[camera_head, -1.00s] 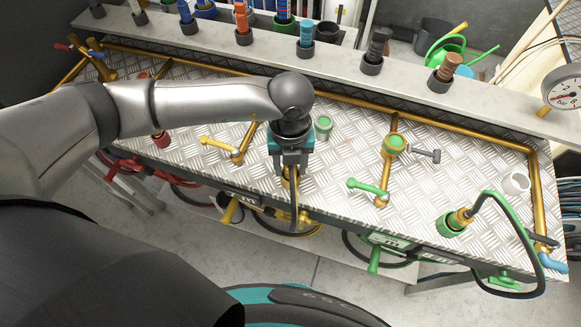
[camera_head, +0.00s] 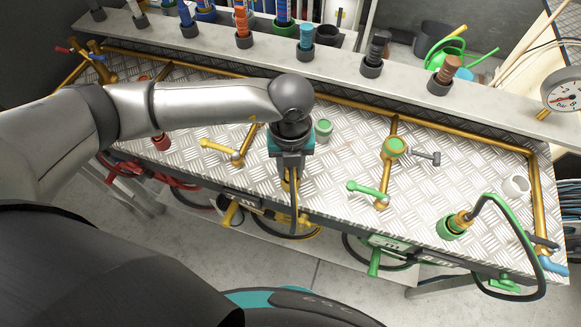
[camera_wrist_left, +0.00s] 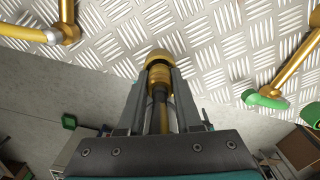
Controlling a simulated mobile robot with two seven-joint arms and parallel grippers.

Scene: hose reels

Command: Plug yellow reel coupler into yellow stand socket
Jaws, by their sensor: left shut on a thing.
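My left gripper (camera_head: 290,177) is shut on the yellow reel coupler, just above the front part of the metal bench. In the left wrist view, the brass-yellow coupler (camera_wrist_left: 159,76) sits between the gripper's fingers (camera_wrist_left: 160,80), with its dark hose running back toward the camera. The hose (camera_head: 294,210) hangs over the bench's front edge to the yellow reel (camera_head: 300,229) below. A yellow valve handle (camera_head: 219,146) on a brass pipe stands left of the gripper. I cannot make out the yellow stand socket; my left forearm covers the area behind that valve. My right gripper is not in view.
To the right stand a green-ringed brass stand (camera_head: 394,147) and a green valve handle (camera_head: 368,189). A green cup (camera_head: 323,127) is close behind the gripper. A green coupler (camera_head: 453,224) with a looped hose is at the front right. A shelf (camera_head: 340,62) with several holders runs behind.

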